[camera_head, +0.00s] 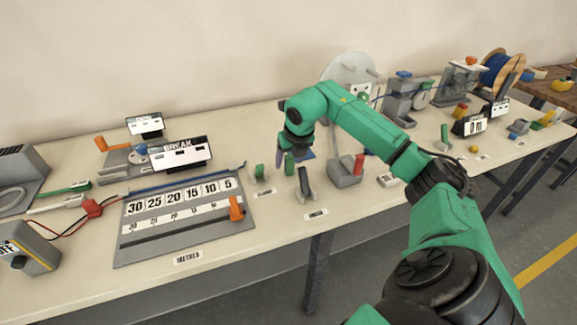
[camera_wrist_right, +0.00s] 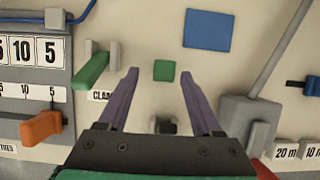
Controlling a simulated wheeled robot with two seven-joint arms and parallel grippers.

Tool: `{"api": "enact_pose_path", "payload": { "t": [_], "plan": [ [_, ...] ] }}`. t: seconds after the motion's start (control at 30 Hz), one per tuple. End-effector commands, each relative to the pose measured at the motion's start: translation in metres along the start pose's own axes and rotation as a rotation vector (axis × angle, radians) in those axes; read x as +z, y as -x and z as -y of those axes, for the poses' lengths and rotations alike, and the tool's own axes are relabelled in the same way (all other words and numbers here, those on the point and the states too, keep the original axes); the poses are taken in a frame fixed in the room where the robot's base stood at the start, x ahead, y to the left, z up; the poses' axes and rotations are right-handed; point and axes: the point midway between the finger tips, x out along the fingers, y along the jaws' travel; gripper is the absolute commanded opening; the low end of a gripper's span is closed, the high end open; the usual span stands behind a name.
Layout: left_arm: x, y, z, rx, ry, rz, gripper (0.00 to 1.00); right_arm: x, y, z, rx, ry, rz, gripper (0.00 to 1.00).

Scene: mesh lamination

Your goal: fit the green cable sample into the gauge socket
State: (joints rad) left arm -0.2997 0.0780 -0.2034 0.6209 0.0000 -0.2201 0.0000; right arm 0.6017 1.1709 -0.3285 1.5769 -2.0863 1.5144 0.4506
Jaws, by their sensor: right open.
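My right gripper (camera_head: 293,157) points down over the middle of the table, its purple fingers apart. The right wrist view shows its open fingertips (camera_wrist_right: 158,75) with a small green block-like piece (camera_wrist_right: 164,70) between them in the picture; I cannot tell whether this is the cable sample's top. A green piece (camera_head: 289,166) stands below the gripper in the head view. To its left, a green bar (camera_wrist_right: 92,70) sits by a grey clamp; it also shows in the head view (camera_head: 260,171). I cannot tell for sure which part is the gauge socket. My left gripper is not seen.
A number board (camera_head: 180,215) with an orange slider (camera_head: 236,208) lies left. A dark upright stand (camera_head: 305,186) and a grey block with a red handle (camera_head: 345,172) are close to the gripper.

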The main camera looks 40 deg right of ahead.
Motion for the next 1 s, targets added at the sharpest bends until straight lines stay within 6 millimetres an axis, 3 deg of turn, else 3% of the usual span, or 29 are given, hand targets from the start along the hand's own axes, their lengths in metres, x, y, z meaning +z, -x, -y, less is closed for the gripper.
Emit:
{"api": "enact_pose_path", "payload": {
  "t": [0.07, 0.2, 0.4, 0.57, 0.6, 1.0],
  "plan": [
    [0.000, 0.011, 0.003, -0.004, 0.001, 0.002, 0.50, 0.001, -0.013, 0.002, 0.000, -0.002, -0.006, 0.66],
    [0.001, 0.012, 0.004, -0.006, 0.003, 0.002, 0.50, 0.000, -0.035, 0.002, 0.001, -0.001, -0.003, 0.66],
    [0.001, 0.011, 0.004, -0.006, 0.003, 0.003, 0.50, 0.001, -0.037, 0.002, -0.001, 0.001, -0.001, 0.66],
    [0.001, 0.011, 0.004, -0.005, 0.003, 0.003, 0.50, 0.001, -0.036, 0.002, -0.001, 0.000, -0.001, 0.05],
    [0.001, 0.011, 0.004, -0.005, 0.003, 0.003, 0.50, 0.001, -0.036, 0.002, -0.001, 0.000, -0.001, 0.00],
    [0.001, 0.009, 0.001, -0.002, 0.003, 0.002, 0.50, 0.005, -0.029, 0.002, 0.001, 0.000, 0.003, 0.00]
  ]
}}
